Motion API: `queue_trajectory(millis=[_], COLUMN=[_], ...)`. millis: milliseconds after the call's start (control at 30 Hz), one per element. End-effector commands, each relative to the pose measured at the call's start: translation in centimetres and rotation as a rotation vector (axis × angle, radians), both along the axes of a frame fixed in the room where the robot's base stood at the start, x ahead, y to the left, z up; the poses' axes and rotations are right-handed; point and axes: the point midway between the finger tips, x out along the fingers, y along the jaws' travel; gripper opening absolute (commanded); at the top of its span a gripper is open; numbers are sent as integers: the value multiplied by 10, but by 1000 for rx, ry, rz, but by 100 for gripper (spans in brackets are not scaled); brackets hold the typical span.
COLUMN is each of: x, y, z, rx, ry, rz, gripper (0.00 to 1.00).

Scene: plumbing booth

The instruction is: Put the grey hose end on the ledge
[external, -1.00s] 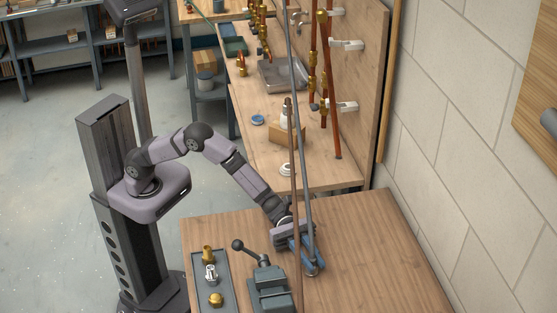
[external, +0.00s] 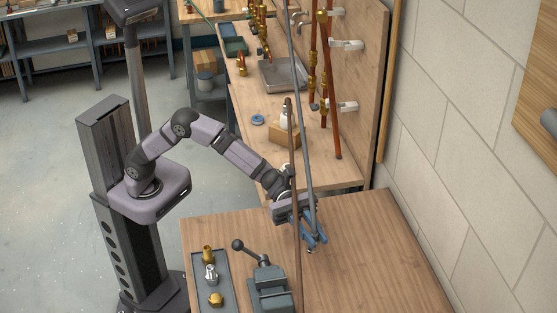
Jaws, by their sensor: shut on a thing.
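The grey hose (external: 303,130) hangs down from the top of the external view to my gripper (external: 314,238). My gripper is shut on the grey hose near its lower end and holds it above the front wooden table. The blue fingers partly cover the hose end, and a brown upright hose or pipe (external: 296,190) passes in front of my gripper. I cannot tell for certain which surface is the ledge.
A grey vise (external: 269,287) and a tray (external: 225,283) with several fittings stand on the front table (external: 375,250). The table's right side is clear. Behind it, a bench (external: 260,155) carries a cardboard box (external: 284,134), a blue ring (external: 257,119) and a metal tray (external: 283,74).

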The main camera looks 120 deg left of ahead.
Motion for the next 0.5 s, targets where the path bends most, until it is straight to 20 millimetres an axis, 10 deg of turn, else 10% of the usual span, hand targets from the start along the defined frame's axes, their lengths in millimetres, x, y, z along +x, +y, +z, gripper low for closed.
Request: queue_trajectory(millis=[267, 500], x=[-1, -12], y=[12, 78], z=[-1, -7], rx=[1, 6], ry=[-2, -8], rz=[10, 69], gripper=[0, 0])
